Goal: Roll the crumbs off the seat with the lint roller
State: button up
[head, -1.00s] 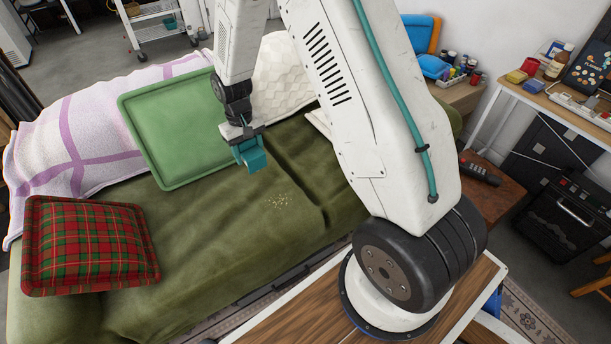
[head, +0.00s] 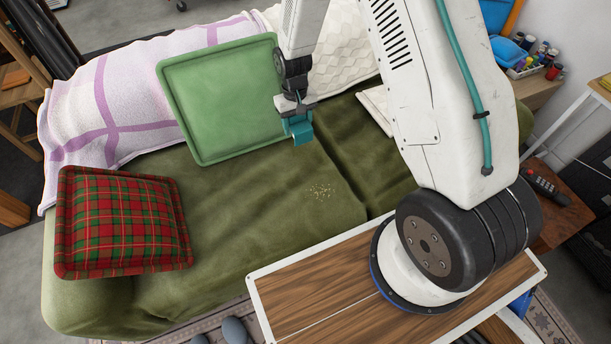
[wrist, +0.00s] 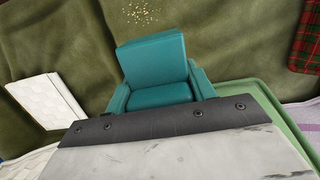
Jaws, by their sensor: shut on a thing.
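Pale crumbs (head: 320,191) lie in a small patch on the olive-green sofa seat (head: 250,215). They also show at the top of the wrist view (wrist: 140,15). My gripper (head: 300,130) is above the seat, behind the crumbs and beside the green cushion.
A green cushion (head: 225,100) leans at the back, and a tartan cushion (head: 125,222) sits at the left. A folded white cloth (head: 376,106) lies behind my arm. A wooden-topped surface (head: 320,300) is in front. The seat around the crumbs is clear.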

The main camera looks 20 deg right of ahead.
jog(key=shift+s+a+f, duration=0.2)
jog(key=shift+s+f, duration=1.45)
jog(key=shift+f, duration=2.4)
jog(key=shift+s+a+f, duration=0.15)
jog(key=shift+s+f, duration=1.45)
jog(key=shift+f, duration=2.45)
jog(key=shift+s+a+f, duration=0.2)
jog(key=shift+s+f, duration=1.45)
jog(key=shift+f, duration=2.4)
jog(key=shift+f, duration=0.6)
jog(key=shift+d, duration=0.1)
jog(key=shift+d+r, duration=0.15)
jog(key=shift+d, duration=0.85)
jog(key=shift+d+f, duration=0.2)
jog(key=shift+d, duration=4.4)
jog(key=shift+a+r, duration=0.1)
jog(key=shift+a, duration=5.65)
